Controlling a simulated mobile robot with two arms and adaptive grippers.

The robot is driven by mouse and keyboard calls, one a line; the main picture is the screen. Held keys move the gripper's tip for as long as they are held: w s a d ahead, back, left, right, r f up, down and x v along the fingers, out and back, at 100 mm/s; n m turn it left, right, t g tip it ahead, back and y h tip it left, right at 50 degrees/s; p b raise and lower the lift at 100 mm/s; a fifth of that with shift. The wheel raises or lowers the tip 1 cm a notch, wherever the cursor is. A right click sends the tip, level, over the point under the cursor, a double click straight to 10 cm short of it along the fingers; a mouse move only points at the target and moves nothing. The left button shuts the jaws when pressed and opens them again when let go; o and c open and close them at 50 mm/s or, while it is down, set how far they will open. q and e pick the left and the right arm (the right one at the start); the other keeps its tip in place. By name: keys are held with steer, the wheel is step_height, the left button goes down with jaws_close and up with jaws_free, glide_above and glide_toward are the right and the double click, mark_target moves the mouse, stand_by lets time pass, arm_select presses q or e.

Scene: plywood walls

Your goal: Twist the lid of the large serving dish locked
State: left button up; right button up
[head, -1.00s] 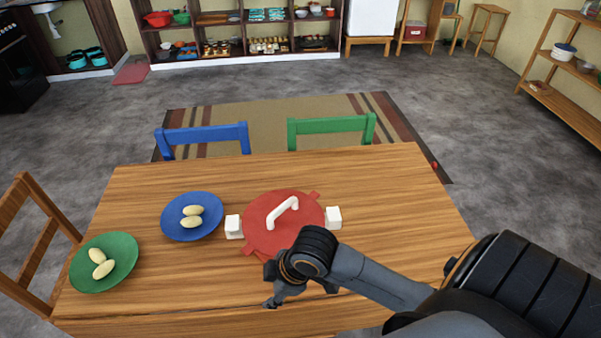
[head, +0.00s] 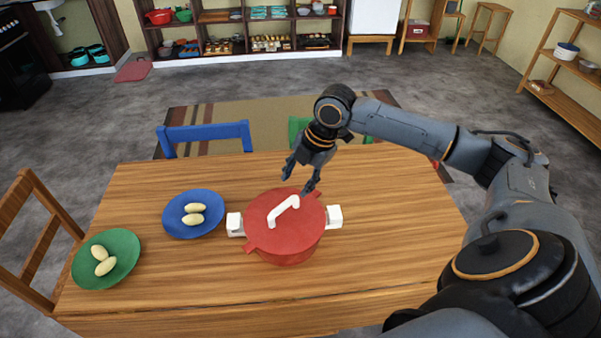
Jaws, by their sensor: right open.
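The large serving dish (head: 284,257) is a red round pot with white side handles on the wooden table. Its red lid (head: 262,221) sits on top, with a white arched handle (head: 283,208). The lid's small red tabs point to the lower left and upper right, apart from the white side handles. My right gripper (head: 298,184) is open and empty, pointing down just above and behind the lid's far edge. Whether it touches the lid is hard to tell. My left gripper is not in view.
A blue plate (head: 176,226) and a green plate (head: 122,264), each with two pale oval foods, are on the table (head: 380,235) left of the dish. Blue (head: 205,132) and green (head: 297,126) chairs stand behind it, a wooden chair (head: 42,240) at left. The table's right side is clear.

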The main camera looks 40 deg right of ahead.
mark_target(285, 204)
steer(key=p+x, duration=0.1)
steer(key=x, duration=1)
steer(key=shift+a+f, duration=0.1)
steer(key=shift+f, duration=0.2)
jaws_close()
steer(key=shift+r+m+p, duration=0.15)
steer(key=shift+m+p, duration=0.35)
steer(key=shift+p, duration=0.55)
steer(key=shift+m+h+p, duration=0.3)
steer(key=shift+m+p, duration=0.5)
steer(key=shift+p, duration=0.15)
steer(key=shift+w, duration=0.1)
